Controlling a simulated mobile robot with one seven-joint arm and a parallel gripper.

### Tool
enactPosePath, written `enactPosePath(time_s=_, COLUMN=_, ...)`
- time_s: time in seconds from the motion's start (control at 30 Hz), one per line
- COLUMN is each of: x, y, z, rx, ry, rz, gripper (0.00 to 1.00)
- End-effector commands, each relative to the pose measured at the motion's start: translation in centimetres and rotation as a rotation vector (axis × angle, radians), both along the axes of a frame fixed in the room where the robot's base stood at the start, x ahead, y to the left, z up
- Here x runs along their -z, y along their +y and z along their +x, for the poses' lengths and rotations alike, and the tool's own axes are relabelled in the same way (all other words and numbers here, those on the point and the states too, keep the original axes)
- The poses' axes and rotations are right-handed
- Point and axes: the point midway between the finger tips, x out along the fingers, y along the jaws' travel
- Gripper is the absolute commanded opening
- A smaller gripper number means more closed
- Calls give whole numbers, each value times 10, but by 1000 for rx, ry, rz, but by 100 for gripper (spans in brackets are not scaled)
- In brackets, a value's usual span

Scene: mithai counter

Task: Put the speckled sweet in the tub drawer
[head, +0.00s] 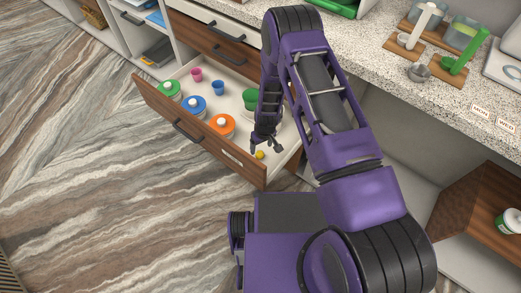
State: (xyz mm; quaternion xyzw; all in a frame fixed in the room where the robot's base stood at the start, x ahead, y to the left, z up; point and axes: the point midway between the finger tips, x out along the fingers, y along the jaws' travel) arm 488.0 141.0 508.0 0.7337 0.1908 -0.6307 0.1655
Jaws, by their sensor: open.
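The tub drawer (210,138) is pulled open, with a white inside and a wood front. A small yellow ball-like sweet (260,155) lies in its near right corner; it is too small to tell whether it is speckled. My gripper (266,147) is open just above the sweet, with its fingers apart and pointing down into the drawer. I see no contact between the fingers and the sweet. Several lidded tubs stand in the drawer, among them a green one (170,90), a blue one (193,106) and an orange one (222,126).
Small pink (196,75) and blue (218,88) cups and a green tub (250,98) also stand in the drawer. The speckled counter (400,75) above holds scoops and wooden boards. A brown wooden box (470,208) is at lower right. The floor at left is clear.

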Motion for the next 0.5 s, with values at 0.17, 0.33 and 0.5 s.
enactPosePath(time_s=0.17, x=-34, y=-2, z=-4, rx=-1, ry=-1, rz=0, gripper=78)
enactPosePath(time_s=0.33, x=-48, y=-3, z=-6, rx=0, ry=0, rz=0, gripper=78)
enactPosePath(time_s=0.5, x=-50, y=-4, z=-7, rx=0, ry=0, rz=0, gripper=78)
